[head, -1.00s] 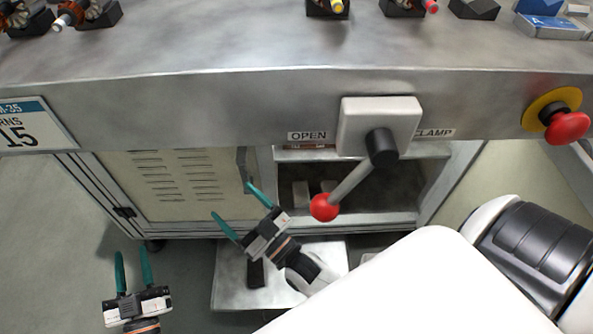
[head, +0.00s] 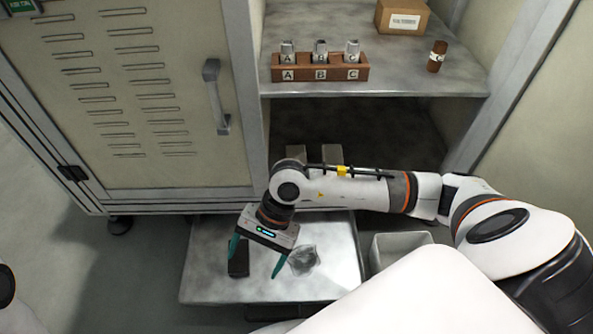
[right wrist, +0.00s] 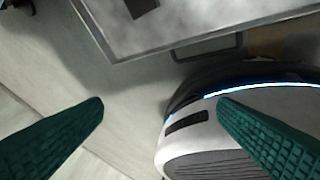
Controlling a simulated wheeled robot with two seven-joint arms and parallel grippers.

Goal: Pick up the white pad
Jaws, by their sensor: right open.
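A pale, crumpled-looking piece (head: 303,260), the only thing I see that could be the white pad, lies on the low metal tray (head: 335,285). I cannot tell for sure that it is the pad. My right gripper (head: 256,259) is open, its teal fingers pointing down over the tray. One fingertip shows just left of the pale piece, the other by a dark block (head: 239,262). In the right wrist view my right gripper (right wrist: 160,106) has nothing between its fingers, and the pale piece is not seen there. My left gripper is out of view.
A cabinet door with a handle (head: 217,98) stands left of an open shelf. On the shelf are a brown rack (head: 320,73) marked A, B, C, a cardboard box (head: 402,16) and a brown bottle (head: 437,57). A grey bin (head: 400,243) sits right of the tray.

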